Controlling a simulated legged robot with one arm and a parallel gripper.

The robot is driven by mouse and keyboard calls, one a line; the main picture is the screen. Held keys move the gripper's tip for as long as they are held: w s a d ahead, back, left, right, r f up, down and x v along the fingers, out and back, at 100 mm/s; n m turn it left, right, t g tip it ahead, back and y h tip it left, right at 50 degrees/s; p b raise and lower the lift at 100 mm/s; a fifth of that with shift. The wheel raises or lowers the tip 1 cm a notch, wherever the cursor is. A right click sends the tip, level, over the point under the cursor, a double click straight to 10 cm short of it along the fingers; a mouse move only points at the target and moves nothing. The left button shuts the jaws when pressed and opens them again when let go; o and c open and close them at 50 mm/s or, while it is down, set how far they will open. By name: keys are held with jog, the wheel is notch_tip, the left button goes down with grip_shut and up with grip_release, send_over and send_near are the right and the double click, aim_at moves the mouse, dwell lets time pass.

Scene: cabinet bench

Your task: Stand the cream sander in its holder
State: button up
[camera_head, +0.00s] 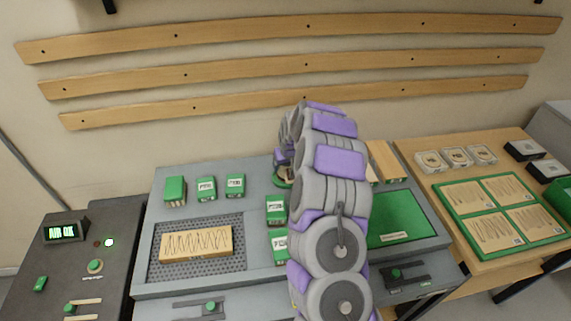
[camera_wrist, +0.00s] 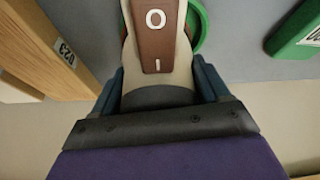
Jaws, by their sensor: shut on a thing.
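The cream sander (camera_wrist: 185,70) with its brown switch panel (camera_wrist: 160,35) fills the upper middle of the wrist view. My gripper (camera_wrist: 160,88) is shut on it, with one dark blue finger on each side. A round green holder (camera_wrist: 200,25) shows behind and beside the sander's far end. I cannot tell whether the sander's end is inside the ring or above it. In the head view my arm hides most of this. Only a bit of the green holder (camera_head: 281,183) shows left of the arm, near the back of the grey bench.
Wooden blocks (camera_head: 386,161) stand close right of my arm. Green boxes (camera_head: 235,185) stand on the left, and more (camera_head: 276,209) are in front. A perforated plate (camera_head: 170,268) bears a wooden board (camera_head: 196,244). A green mat (camera_head: 398,217) lies right. Wooden rails (camera_head: 300,62) cross the wall.

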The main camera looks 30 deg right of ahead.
jog(key=shift+f, duration=0.2)
jog(key=o, duration=1.1)
jog(key=shift+a, duration=0.15)
jog(key=shift+s+r, duration=0.15)
jog(key=shift+r, duration=0.4)
jog(key=p+v, duration=0.2)
jog(key=v, duration=1.4)
jog(key=shift+p, duration=0.35)
